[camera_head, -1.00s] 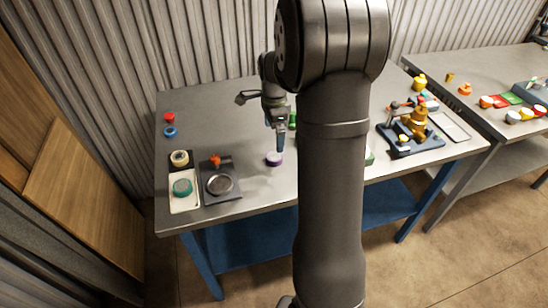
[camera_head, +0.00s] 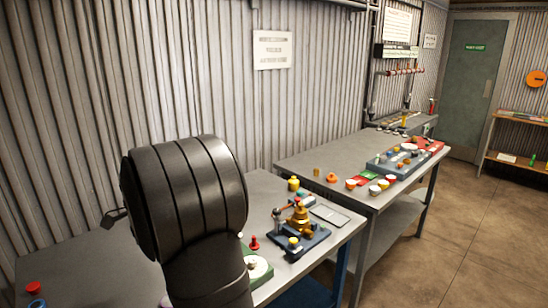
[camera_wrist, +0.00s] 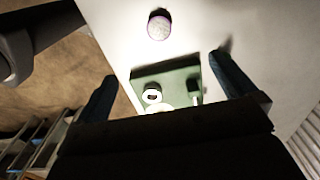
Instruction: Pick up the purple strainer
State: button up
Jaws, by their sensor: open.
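The purple strainer (camera_wrist: 159,25) shows at the top of the wrist view as a small round piece with a purple rim and a pale, mesh-like face. It lies on the grey bench top, beyond my fingertips and apart from them. A sliver of purple (camera_head: 165,301) at the bottom edge of the head view is probably the same piece, mostly hidden by my arm. My gripper (camera_wrist: 163,70) is open and empty, its two dark fingers spread wide over a green board. My arm hides the gripper in the head view.
The green board (camera_head: 262,267) bears a white round part and stands near a red knob (camera_head: 254,243). A dark fixture with a brass part (camera_head: 298,218) stands to its right. Red (camera_head: 33,288) and blue rings lie at lower left. A second bench (camera_head: 300,156) stands behind.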

jog(key=shift+c, duration=0.4)
jog(key=c, duration=0.4)
jog(key=shift+c, duration=0.2)
jog(key=f+m, duration=0.3)
jog(key=f, duration=0.1)
jog(key=f+m, duration=0.3)
jog(key=f, duration=0.1)
jog(key=f+m, duration=0.3)
jog(key=f, duration=0.1)
jog(key=shift+s+d, duration=0.3)
jog(key=shift+w+a+f, duration=0.1)
jog(key=shift+w+f, duration=0.05)
jog(key=shift+f, duration=1.25)
jog(key=shift+w+a+f, duration=0.1)
jog(key=shift+f, duration=1.25)
